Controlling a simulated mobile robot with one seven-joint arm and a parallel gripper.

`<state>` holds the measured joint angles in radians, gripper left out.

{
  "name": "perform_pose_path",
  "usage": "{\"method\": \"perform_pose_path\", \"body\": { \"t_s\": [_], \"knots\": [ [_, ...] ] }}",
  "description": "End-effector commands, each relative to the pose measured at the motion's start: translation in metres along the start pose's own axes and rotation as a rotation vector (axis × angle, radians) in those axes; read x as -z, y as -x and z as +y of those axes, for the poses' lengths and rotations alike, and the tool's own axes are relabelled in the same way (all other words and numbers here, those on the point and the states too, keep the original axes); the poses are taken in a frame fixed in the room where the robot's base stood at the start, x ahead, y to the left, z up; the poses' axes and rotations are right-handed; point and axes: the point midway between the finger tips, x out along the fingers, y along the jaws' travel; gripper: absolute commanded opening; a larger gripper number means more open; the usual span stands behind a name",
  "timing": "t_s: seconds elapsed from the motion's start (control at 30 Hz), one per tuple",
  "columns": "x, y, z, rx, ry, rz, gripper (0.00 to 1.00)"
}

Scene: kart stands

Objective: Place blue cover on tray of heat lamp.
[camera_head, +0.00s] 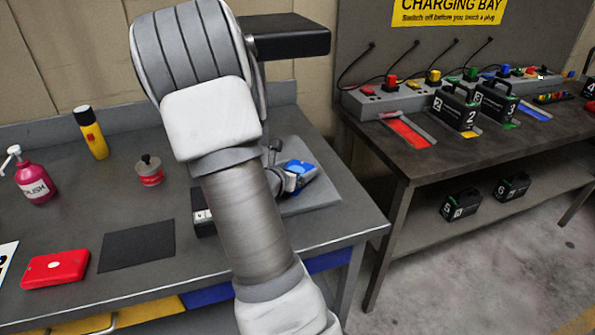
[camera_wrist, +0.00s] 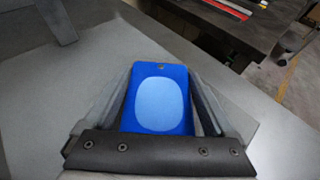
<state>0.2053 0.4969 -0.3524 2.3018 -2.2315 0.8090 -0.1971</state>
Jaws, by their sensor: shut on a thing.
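The blue cover (camera_head: 305,168) with a light blue oval is in my gripper (camera_head: 293,180), over the right end of the grey bench. In the wrist view the blue cover (camera_wrist: 160,75) lies between the two fingers of my gripper (camera_wrist: 162,100), which is shut on it. A flat grey tray (camera_head: 320,195) is under or just below the cover; I cannot tell whether they touch. A dark box-shaped head (camera_head: 290,42), which looks like the heat lamp, stands above at the back. My arm hides the middle of the lamp and part of the tray.
On the bench (camera_head: 60,215) are a red cover (camera_head: 55,268), a dark mat (camera_head: 138,246), a red knobbed item (camera_head: 150,172), a pink pump bottle (camera_head: 36,182) and a yellow-black torch (camera_head: 91,135). A charging table (camera_head: 400,150) with several batteries stands to the right.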

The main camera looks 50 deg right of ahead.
Motion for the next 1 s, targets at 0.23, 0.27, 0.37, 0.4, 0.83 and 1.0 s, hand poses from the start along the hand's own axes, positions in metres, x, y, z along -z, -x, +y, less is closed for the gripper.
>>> {"method": "perform_pose_path", "body": {
  "t_s": [0.23, 0.27, 0.37, 0.4, 0.83, 1.0],
  "knots": [
    [0.0, 0.0, 0.0, 0.0, -0.002, -0.002, 0.25],
    [0.0, -0.001, 0.0, 0.001, -0.002, -0.002, 0.25],
    [0.004, -0.002, 0.0, 0.001, -0.002, -0.002, 0.25],
    [0.003, -0.001, 0.0, 0.001, -0.001, -0.001, 0.93],
    [-0.003, 0.003, 0.0, 0.0, -0.001, 0.0, 1.0],
    [-0.003, 0.038, 0.001, -0.003, -0.002, 0.0, 1.0]
  ]
}}
